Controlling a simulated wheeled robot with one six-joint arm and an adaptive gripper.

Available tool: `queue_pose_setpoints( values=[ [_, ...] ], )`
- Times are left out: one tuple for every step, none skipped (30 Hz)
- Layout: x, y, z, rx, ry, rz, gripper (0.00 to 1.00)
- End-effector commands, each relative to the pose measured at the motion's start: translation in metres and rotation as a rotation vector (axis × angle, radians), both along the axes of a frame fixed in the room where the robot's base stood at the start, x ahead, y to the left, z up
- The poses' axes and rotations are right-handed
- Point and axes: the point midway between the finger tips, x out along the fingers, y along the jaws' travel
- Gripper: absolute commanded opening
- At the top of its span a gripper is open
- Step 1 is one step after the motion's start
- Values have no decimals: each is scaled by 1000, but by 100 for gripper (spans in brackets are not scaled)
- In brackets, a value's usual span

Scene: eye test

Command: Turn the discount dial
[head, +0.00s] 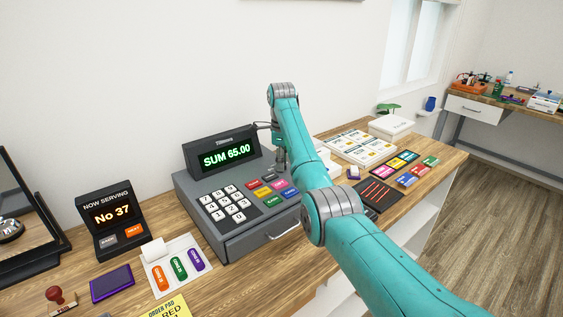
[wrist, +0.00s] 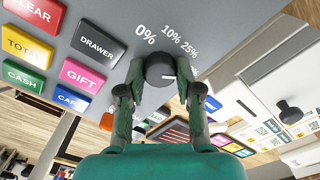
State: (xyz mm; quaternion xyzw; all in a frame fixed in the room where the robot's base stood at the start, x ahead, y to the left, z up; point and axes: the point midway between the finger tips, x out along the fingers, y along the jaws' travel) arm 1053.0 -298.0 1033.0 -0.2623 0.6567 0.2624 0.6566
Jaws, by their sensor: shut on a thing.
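The discount dial (wrist: 159,68) is a dark round knob on the grey cash register (wrist: 192,12), in the middle of the wrist view. The labels 0%, 10% and 25% stand around its far side. A short white mark on the knob points roughly to the right, but which label it matches is hard to tell. My gripper (wrist: 161,74) is shut on the dial, one finger on each side. In the head view the register (head: 236,243) shows SUM 65.00. There my gripper (head: 280,160) is at its right part, and the dial is hidden behind my arm.
The register's coloured keys (wrist: 82,74) lie left of the dial in the wrist view. In the head view a NOW SERVING display (head: 112,217) and a tray of coloured markers (head: 176,265) stand to the left. Cards and a white box (head: 390,127) are to the right.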

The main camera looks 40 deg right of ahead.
Motion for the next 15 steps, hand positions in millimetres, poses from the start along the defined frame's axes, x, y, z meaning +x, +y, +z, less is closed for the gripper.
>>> queue_pose_setpoints(
  values=[
    [0,0,0,0,0,-20,0],
    [0,0,0,1,-1,-30,0],
    [0,0,0,1,-1,-44,0],
    [0,1,0,1,-1,-53,0],
    [0,1,0,1,-1,-60,0],
    [0,1,0,1,-1,-70,0],
    [0,0,0,1,-1,-76,0],
    [0,0,0,1,-1,-81,0],
    [0,0,0,1,-1,-86,0],
    [0,0,0,1,-1,-88,0],
    [0,0,0,1,-1,-91,0],
    [0,0,0,1,-1,-93,0],
    [0,0,0,1,-1,-94,0],
    [0,0,0,1,-1,-95,0],
    [0,0,0,1,-1,-96,0]
  ],
)
